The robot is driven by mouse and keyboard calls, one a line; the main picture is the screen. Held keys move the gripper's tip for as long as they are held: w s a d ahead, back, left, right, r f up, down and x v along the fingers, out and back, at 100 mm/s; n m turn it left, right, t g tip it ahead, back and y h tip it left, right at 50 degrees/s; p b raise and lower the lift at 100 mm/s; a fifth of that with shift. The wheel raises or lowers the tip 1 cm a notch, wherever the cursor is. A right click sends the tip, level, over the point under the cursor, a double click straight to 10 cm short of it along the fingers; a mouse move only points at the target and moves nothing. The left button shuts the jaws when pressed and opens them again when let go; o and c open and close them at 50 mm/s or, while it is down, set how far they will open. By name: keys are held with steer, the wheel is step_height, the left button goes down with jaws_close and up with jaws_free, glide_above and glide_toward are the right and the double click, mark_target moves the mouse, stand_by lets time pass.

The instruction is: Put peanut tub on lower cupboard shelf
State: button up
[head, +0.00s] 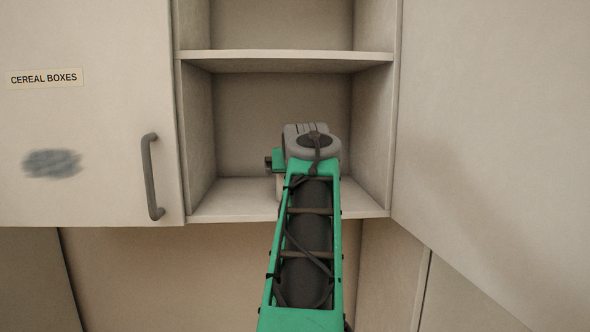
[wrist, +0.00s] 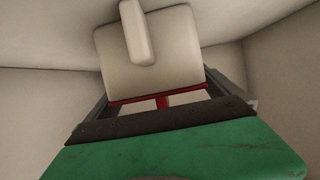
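My gripper (wrist: 158,88) has its dark fingers along both sides of a cream tub (wrist: 158,58) with a raised bar like a handle and a red strip. It appears shut on this tub, which I take to be the peanut tub; no label shows. In the head view, my gripper (head: 277,163) is inside the lower compartment of the open cupboard, above the lower shelf (head: 236,201). My grey wrist and green arm hide most of the tub there. I cannot tell whether the tub touches the shelf.
An upper shelf (head: 285,60) runs above my gripper. The cupboard side walls stand close on both sides. A door (head: 95,120) labelled "CEREAL BOXES" with a dark handle (head: 151,177) is at left; a plain pale panel (head: 495,130) is at right. The lower shelf is bare left of my arm.

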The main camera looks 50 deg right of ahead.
steer(key=shift+r, duration=0.1)
steer(key=b+v, duration=0.3)
steer(key=v, duration=0.9)
steer(key=shift+r, duration=0.1)
